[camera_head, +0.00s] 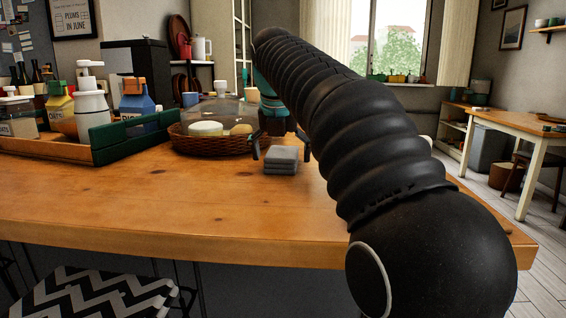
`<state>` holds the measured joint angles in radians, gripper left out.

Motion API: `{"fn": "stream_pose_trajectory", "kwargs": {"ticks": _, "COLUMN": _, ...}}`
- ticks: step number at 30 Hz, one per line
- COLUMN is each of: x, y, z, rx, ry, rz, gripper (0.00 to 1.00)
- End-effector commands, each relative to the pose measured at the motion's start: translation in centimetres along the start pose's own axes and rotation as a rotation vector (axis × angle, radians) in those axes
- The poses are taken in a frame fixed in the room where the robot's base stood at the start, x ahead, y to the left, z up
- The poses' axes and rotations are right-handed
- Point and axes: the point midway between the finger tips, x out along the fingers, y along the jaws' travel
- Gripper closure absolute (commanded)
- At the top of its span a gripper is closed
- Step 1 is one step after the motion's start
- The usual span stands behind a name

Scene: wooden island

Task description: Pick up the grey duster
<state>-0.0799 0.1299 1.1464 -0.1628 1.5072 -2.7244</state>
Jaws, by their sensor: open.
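The grey duster (282,161) looks like a small folded stack of grey cloth. It lies on the wooden island top (160,200), near the middle of the view. My gripper (279,145) is open, at the end of my black arm, which crosses the view from the lower right. Its dark fingers show to the left and right, just above and behind the duster. The picture does not show clearly whether they touch it. My arm hides part of the island to the right.
A wicker basket (190,144) with a clear dome and round foods stands just left of the duster. A green-edged tray (118,143) with bottles and jars is farther left. The island's front left is clear. A patterned seat (95,295) is below the front edge.

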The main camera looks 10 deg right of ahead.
Motion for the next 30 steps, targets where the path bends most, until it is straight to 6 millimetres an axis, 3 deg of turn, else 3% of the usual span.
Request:
{"fn": "stream_pose_trajectory", "kwargs": {"ticks": 5, "x": 0.0, "y": 0.0, "z": 0.0, "rx": 0.000, "ry": 0.000, "rz": 0.000, "gripper": 0.00}}
{"fn": "stream_pose_trajectory", "kwargs": {"ticks": 12, "x": 0.0, "y": 0.0, "z": 0.0, "rx": 0.000, "ry": 0.000, "rz": 0.000, "gripper": 0.57}}
{"fn": "stream_pose_trajectory", "kwargs": {"ticks": 13, "x": 0.0, "y": 0.0, "z": 0.0, "rx": 0.000, "ry": 0.000, "rz": 0.000, "gripper": 0.62}}
{"fn": "stream_pose_trajectory", "kwargs": {"ticks": 23, "x": -0.1, "y": 0.0, "z": 0.1, "rx": 0.000, "ry": 0.000, "rz": 0.000, "gripper": 0.62}}
{"fn": "stream_pose_trajectory", "kwargs": {"ticks": 30, "x": -2.1, "y": 0.0, "z": 0.9, "rx": 0.001, "ry": -0.002, "rz": 0.001, "gripper": 0.62}}
